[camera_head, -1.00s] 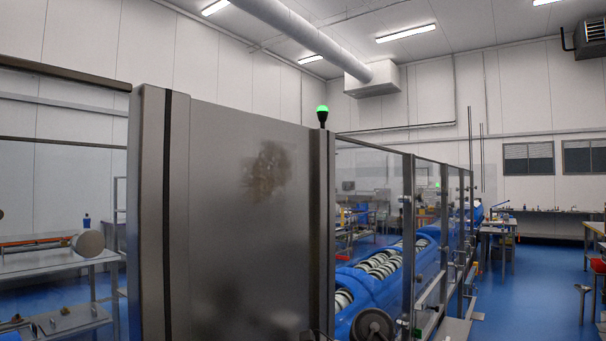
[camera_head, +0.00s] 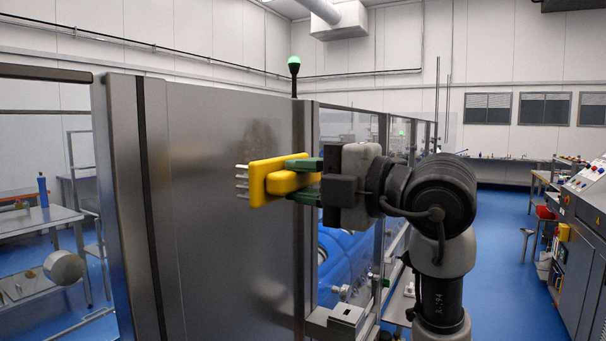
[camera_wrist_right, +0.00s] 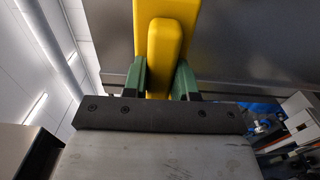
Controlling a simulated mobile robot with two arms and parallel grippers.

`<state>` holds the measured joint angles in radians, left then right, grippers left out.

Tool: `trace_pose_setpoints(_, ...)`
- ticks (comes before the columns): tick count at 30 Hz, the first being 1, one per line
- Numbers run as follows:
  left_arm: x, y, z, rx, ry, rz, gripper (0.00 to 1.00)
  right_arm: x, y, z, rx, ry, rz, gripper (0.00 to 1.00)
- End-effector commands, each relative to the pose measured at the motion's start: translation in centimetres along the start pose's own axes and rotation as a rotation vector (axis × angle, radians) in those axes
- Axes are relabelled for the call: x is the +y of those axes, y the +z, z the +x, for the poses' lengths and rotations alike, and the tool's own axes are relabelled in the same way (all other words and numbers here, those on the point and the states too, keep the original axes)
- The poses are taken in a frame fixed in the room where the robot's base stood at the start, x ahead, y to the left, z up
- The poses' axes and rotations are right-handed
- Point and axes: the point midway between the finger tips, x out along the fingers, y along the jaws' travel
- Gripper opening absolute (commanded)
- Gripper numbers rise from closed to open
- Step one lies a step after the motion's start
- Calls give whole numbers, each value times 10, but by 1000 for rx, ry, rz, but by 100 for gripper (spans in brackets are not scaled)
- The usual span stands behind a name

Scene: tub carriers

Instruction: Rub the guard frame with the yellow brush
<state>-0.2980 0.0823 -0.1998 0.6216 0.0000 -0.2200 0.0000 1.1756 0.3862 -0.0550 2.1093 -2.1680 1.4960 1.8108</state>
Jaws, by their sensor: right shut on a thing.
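The yellow brush (camera_head: 257,184) is a yellow block with a raised handle and pale bristle tufts pointing left. My right gripper (camera_head: 302,178) has its green fingers shut on the brush's handle. The right wrist view shows the brush (camera_wrist_right: 181,40) between the green fingers (camera_wrist_right: 160,80). The guard frame (camera_head: 205,230) is a large steel panel with posts, left and behind the brush. A brown smudge (camera_head: 261,140) shows on it, partly hidden by the brush. Whether the bristles touch the panel I cannot tell. My left gripper is out of view.
Clear guard panels and blue machinery (camera_head: 345,255) run back behind my right arm. A green-lit beacon (camera_head: 294,68) stands above the panel. A table (camera_head: 30,222) is at left, a control console (camera_head: 580,215) at right. Blue floor between is open.

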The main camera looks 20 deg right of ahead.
Motion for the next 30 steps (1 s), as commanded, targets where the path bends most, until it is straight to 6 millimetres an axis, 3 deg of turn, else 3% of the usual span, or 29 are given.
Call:
trace_pose_setpoints(15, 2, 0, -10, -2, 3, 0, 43, 0, 0, 48, 2, -3, 0, 8)
trace_pose_setpoints(30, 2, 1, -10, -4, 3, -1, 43, -1, 0, 52, 2, -2, -1, 8)
